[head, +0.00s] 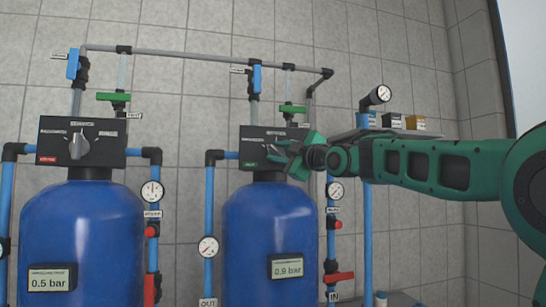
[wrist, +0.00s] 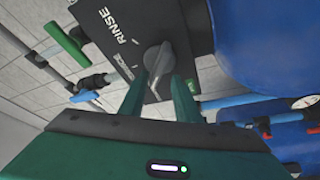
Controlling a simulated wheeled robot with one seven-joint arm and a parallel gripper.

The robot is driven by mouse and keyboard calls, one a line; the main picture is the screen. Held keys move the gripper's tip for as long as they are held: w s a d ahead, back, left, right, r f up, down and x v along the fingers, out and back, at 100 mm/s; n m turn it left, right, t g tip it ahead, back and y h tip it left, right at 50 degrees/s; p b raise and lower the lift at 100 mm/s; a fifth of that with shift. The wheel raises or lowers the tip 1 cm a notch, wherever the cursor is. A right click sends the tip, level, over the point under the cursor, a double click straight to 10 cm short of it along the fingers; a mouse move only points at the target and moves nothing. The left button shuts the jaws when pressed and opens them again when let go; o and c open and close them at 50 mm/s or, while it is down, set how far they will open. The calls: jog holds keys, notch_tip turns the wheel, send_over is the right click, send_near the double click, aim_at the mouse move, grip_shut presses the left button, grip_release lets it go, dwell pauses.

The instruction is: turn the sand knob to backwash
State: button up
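The right tank's black valve head (head: 248,149) carries a green label (head: 250,165). Its grey knob (wrist: 157,58) shows in the wrist view, where the head's face reads RINSE (wrist: 122,27); another label below it is partly hidden. My gripper (head: 292,155) is at this head and mostly hides the knob in the head view. In the wrist view its two green fingers (wrist: 158,82) stand apart, with the lower part of the knob's handle between their tips. I cannot tell whether they touch it. The left tank's head (head: 108,150) has a similar grey knob (head: 80,146) and a red label.
Blue tanks (head: 80,240) (head: 268,235) stand below the heads. Green valve handles (head: 113,97) (head: 292,109), blue pipes (head: 209,205) and gauges (head: 208,247) surround them. A shelf with small boxes (head: 391,120) lies behind my arm. A grey pipe runs overhead.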

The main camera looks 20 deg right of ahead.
jog(key=v, duration=0.8)
jog(key=shift+s+d, duration=0.15)
jog(key=shift+s, duration=0.15)
jog(key=o, duration=1.2)
jog(key=shift+w+m, duration=0.1)
jog(key=shift+m, duration=0.4)
jog(key=w+m+h, duration=0.2)
jog(key=w+m, duration=0.1)
jog(key=m, duration=0.4)
jog(key=w+a+r+m+h, duration=0.1)
jog(key=w+m+h, duration=0.1)
jog(key=m, duration=0.6)
jog(key=w+a+m+h, duration=0.1)
jog(key=w+m, duration=0.3)
jog(key=m, duration=0.4)
jog(key=shift+w+r+g+h, duration=0.2)
jog(key=shift+r+g+h, duration=0.15)
jog(key=shift+h, duration=0.55)
